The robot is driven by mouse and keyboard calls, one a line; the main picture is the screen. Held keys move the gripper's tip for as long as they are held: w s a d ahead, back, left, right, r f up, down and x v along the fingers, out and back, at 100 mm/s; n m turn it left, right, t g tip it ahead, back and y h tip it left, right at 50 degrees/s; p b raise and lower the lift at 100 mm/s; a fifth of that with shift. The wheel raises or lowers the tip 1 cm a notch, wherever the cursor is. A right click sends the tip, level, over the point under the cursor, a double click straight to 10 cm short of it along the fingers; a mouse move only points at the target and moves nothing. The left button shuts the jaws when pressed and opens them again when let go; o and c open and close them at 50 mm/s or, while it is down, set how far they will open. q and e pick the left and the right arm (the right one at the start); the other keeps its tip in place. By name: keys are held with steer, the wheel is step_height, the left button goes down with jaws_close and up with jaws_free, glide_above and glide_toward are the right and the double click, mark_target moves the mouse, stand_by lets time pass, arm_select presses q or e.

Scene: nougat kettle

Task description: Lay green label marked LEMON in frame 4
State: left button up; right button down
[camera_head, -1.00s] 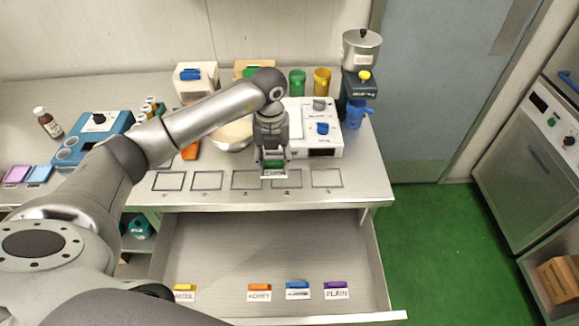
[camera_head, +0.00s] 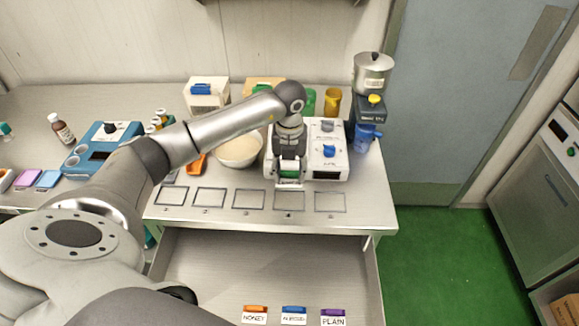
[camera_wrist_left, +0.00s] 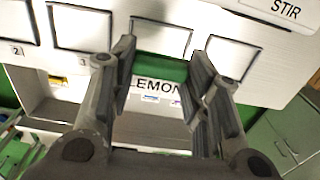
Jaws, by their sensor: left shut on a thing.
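My left gripper (camera_head: 290,169) is shut on the green label (camera_head: 290,181). It also shows in the left wrist view (camera_wrist_left: 162,82), where the green top of the label (camera_wrist_left: 160,68) and the word LEMON are between the fingers. The label is held above the counter. In the head view it appears just behind frame 4 (camera_head: 289,201), the fourth outline from the left. In the left wrist view frame 4 (camera_wrist_left: 160,38) lies beyond the label. Frame 4 looks empty. My right gripper is not in view.
The other outlined frames beside it, such as frame 3 (camera_head: 248,199) and frame 5 (camera_head: 330,202), are empty. A white control box (camera_head: 330,165) and a bowl (camera_head: 238,150) stand behind. The open drawer (camera_head: 225,275) below holds HONEY (camera_head: 255,316), a blue label (camera_head: 293,316) and PLAIN (camera_head: 332,318).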

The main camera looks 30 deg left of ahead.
arm_select(q)
step_height(320, 180, down, 2)
steer(key=shift+f+b, duration=0.1)
steer(key=shift+b, duration=0.45)
steer(key=b, duration=0.3)
glide_above(289, 197)
step_height(289, 197, down, 4)
steer(key=shift+f, duration=0.1)
steer(key=shift+f+b, duration=0.45)
steer(key=shift+f, duration=0.3)
steer(key=shift+r, duration=0.1)
steer(key=shift+f+b, duration=0.4)
steer(key=shift+f, duration=0.05)
stand_by(0.5)
steer(key=o, duration=0.8)
steer(key=shift+o, duration=0.7)
steer(key=o, duration=0.5)
steer(key=shift+c, duration=0.2)
